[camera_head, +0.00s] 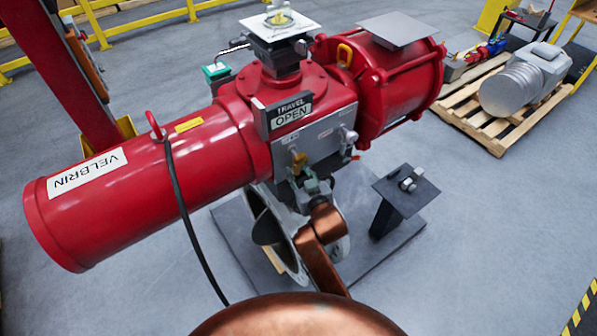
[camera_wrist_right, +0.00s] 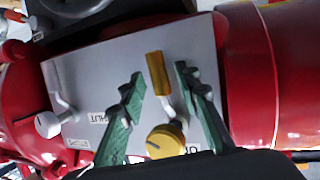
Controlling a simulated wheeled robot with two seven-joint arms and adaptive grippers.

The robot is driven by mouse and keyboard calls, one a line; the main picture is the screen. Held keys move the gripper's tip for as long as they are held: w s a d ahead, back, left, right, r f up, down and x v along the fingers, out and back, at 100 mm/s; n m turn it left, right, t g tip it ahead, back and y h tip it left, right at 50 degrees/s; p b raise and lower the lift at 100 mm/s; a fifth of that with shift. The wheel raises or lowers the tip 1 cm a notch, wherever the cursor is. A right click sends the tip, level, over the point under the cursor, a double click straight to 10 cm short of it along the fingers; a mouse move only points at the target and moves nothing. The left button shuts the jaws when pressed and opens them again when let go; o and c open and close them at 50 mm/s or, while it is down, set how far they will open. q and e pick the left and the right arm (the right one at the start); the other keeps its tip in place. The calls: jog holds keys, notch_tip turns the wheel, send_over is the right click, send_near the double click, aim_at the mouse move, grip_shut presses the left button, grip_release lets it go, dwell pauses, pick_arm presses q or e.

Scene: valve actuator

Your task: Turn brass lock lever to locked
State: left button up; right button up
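The brass lock lever (camera_head: 299,160) is on the grey front plate of the red valve actuator (camera_head: 210,140), below the "TRAVEL OPEN" sign. In the right wrist view, its brass-coloured handle (camera_wrist_right: 157,70) and round brass knob (camera_wrist_right: 168,140) show, with a pale metal piece between them. My right gripper (camera_head: 311,184) reaches up to the plate from below. In the right wrist view, its green fingers (camera_wrist_right: 160,84) are apart, one on each side of the handle, with visible gaps. The handle's lock position cannot be read. My left gripper is not in view.
Grey-white knobs (camera_wrist_right: 48,124) sit on the plate beside the lever. The "TRAVEL OPEN" sign (camera_head: 286,113) juts out above it. A black cable (camera_head: 183,200) hangs at left. A small dark stand (camera_head: 405,190) is at right. A pallet (camera_head: 480,115) lies farther back right.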

jog(key=shift+s+d, duration=0.1)
jog(key=shift+s, duration=0.05)
jog(key=v, duration=1.1)
jog(key=shift+s+r, duration=0.2)
jog(key=shift+s, duration=0.1)
jog(key=shift+d, duration=0.1)
